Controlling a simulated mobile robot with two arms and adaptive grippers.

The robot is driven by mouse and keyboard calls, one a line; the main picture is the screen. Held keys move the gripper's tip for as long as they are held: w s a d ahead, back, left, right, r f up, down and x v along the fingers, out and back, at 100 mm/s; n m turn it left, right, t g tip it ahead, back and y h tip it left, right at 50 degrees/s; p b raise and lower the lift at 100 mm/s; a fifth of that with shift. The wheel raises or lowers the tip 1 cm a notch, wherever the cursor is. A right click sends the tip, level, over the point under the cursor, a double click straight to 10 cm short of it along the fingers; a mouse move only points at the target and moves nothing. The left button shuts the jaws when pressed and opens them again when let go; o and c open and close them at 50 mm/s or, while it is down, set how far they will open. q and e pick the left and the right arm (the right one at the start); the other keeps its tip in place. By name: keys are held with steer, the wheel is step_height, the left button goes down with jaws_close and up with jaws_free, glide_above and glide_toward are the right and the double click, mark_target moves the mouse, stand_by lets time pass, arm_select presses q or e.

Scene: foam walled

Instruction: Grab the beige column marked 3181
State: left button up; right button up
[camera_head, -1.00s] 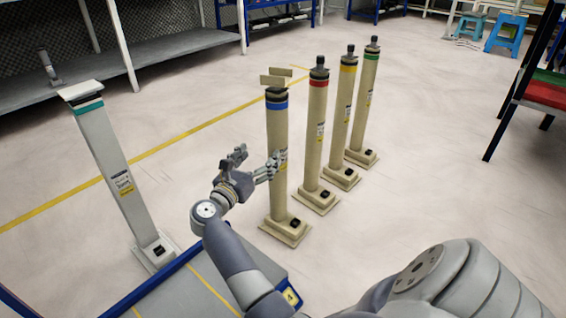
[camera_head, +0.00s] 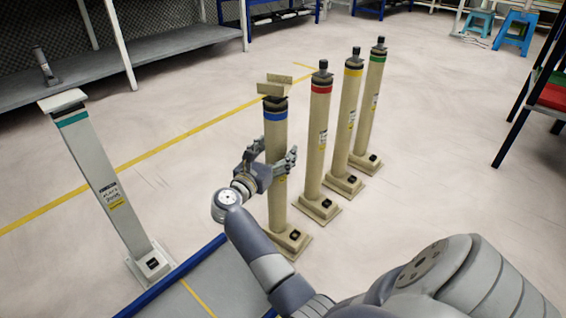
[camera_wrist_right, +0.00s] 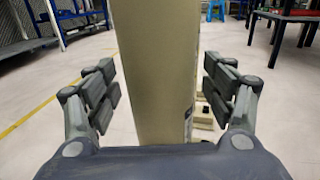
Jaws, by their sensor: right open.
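Several beige columns stand upright on square bases in a row; the marking 3181 cannot be read on any of them. The nearest beige column, with a blue band (camera_head: 277,205), has a flat bracket-like top. My right gripper (camera_head: 274,153) is open around its upper middle, one finger on each side. In the right wrist view this column (camera_wrist_right: 157,80) stands between the open fingers (camera_wrist_right: 158,88), with gaps on both sides. Its label is mostly hidden by the gripper. My left gripper is not in view.
Beige columns with a red band (camera_head: 317,140), a yellow band (camera_head: 346,115) and a green band (camera_head: 370,105) stand close behind to the right. A pale column with a teal band (camera_head: 100,170) stands left. A dark table (camera_head: 545,90) is at right.

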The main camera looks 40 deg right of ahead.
steer(key=shift+w+d, duration=0.1)
steer(key=shift+d, duration=0.2)
steer(key=shift+a, duration=0.1)
steer(key=shift+c, duration=0.2)
jaws_close()
steer(key=shift+r, duration=0.25)
steer(key=shift+r, duration=0.15)
